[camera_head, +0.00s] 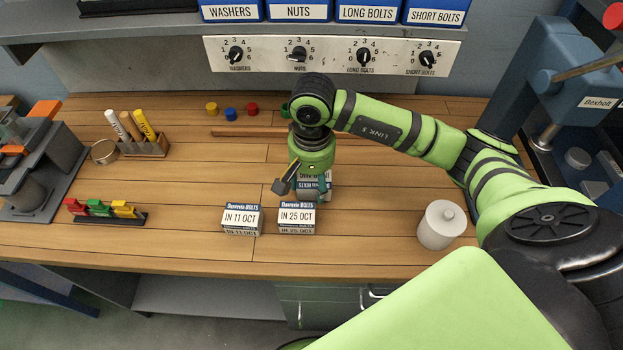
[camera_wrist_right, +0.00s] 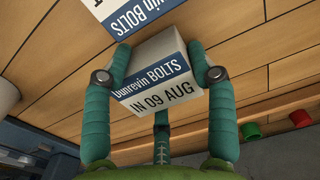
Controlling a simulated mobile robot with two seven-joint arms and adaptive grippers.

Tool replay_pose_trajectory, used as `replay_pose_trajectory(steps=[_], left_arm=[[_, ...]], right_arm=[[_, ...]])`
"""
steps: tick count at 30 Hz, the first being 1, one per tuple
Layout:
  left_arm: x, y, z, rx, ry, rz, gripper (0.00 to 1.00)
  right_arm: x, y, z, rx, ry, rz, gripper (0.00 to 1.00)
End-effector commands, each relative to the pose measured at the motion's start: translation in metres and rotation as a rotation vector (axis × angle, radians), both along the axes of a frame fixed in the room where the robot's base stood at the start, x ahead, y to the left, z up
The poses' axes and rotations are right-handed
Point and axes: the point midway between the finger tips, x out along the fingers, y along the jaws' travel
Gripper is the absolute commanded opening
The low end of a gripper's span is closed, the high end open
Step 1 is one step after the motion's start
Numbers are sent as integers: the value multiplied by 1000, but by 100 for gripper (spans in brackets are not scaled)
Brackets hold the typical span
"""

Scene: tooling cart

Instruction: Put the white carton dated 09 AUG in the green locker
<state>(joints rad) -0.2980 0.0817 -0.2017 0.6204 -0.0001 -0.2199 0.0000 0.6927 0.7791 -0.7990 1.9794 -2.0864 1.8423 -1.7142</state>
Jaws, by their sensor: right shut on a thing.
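The white carton dated 09 AUG (camera_wrist_right: 158,90) has a blue band reading Dunrevin BOLTS. It sits between the fingers of my right gripper (camera_wrist_right: 165,62), which is shut on it. In the head view my right gripper (camera_head: 307,180) points down over the bench, and the carton (camera_head: 314,184) is partly hidden by it; I cannot tell whether the carton still touches the wood. Cartons dated 11 OCT (camera_head: 241,217) and 25 OCT (camera_head: 297,217) stand in front of it. I cannot make out the green locker for sure. My left gripper is out of view.
A white lidded pot (camera_head: 441,225) stands to the right on the wooden bench (camera_head: 360,250). Coloured clips on a rail (camera_head: 104,215) and a marker holder (camera_head: 145,146) are at left. A blue press (camera_head: 568,100) is at right. Grey-green cabinet fronts (camera_head: 325,296) show below the bench edge.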

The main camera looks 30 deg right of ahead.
Motion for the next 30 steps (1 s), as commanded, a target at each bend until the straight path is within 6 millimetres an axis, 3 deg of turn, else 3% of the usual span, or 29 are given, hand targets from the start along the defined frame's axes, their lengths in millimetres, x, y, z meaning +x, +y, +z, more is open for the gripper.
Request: replay_pose_trajectory(steps=[3,16,17,18,19,30], left_arm=[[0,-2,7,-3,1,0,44],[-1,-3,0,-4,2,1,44],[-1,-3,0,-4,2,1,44],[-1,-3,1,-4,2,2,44],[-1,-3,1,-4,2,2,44],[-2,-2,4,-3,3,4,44]], right_arm=[[0,1,-9,3,-2,0,5],[1,0,-16,1,-4,0,5],[0,0,-17,1,-3,0,61],[0,0,-15,1,-2,0,77],[0,0,-15,1,-2,0,81],[0,0,-14,1,-2,-1,81]])
